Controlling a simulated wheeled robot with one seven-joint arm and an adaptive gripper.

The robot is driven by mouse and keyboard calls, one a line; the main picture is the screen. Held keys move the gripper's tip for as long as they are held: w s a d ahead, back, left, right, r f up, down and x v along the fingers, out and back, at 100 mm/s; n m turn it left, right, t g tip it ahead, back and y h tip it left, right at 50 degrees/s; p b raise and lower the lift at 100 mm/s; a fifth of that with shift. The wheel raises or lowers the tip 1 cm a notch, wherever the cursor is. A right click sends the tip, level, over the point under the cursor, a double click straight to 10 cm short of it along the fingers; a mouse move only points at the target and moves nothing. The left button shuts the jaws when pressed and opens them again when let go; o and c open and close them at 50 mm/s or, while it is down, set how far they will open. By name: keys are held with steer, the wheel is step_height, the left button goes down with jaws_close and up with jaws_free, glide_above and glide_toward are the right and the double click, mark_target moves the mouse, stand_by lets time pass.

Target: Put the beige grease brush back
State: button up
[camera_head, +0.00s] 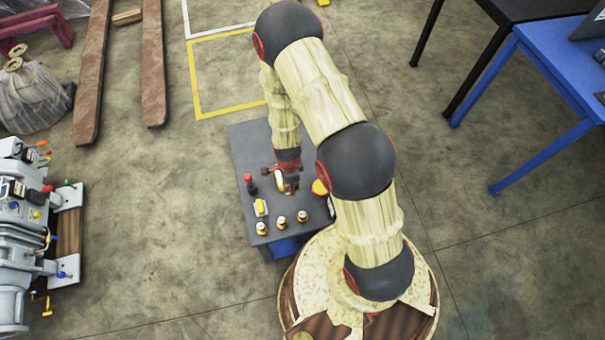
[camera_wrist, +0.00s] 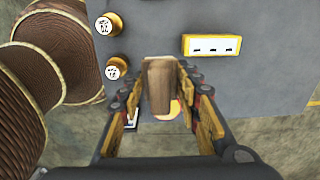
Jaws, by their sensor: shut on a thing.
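The beige grease brush (camera_wrist: 159,85) shows in the wrist view as a brownish-beige upright block between the fingers of my gripper (camera_wrist: 160,95). My gripper is shut on it, above the grey tabletop. In the head view my gripper (camera_head: 291,185) hangs over the middle of the dark grey table (camera_head: 245,142). There the brush cannot be made out clearly. The brush's lower end is hidden in the wrist view.
A yellow slotted block (camera_wrist: 212,45) and brass knobs (camera_wrist: 108,23) stand on the table. A blue table (camera_head: 550,50) is at the upper right. A grey machine (camera_head: 25,225) is at the left.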

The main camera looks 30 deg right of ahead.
steer(key=shift+s+a+r, duration=0.1)
steer(key=shift+s+r, duration=0.05)
steer(key=shift+s, duration=0.05)
steer(key=w+d+f+b, duration=0.2)
steer(key=w+d+f, duration=0.2)
steer(key=w+d, duration=0.25)
steer(key=b, duration=0.2)
glide_above(302, 174)
steer(key=f, duration=0.5)
steer(key=shift+s+a+f, duration=0.2)
steer(key=shift+a, duration=0.05)
steer(key=f+b, duration=0.1)
steer(key=f, duration=0.1)
steer(key=f+b, duration=0.1)
steer(key=f, duration=0.1)
steer(key=shift+w+d, duration=0.15)
steer(key=shift+d, duration=0.05)
steer(key=shift+r, duration=0.1)
steer(key=shift+c, duration=0.4)
steer(key=o, duration=1)
steer(key=shift+o, duration=0.4)
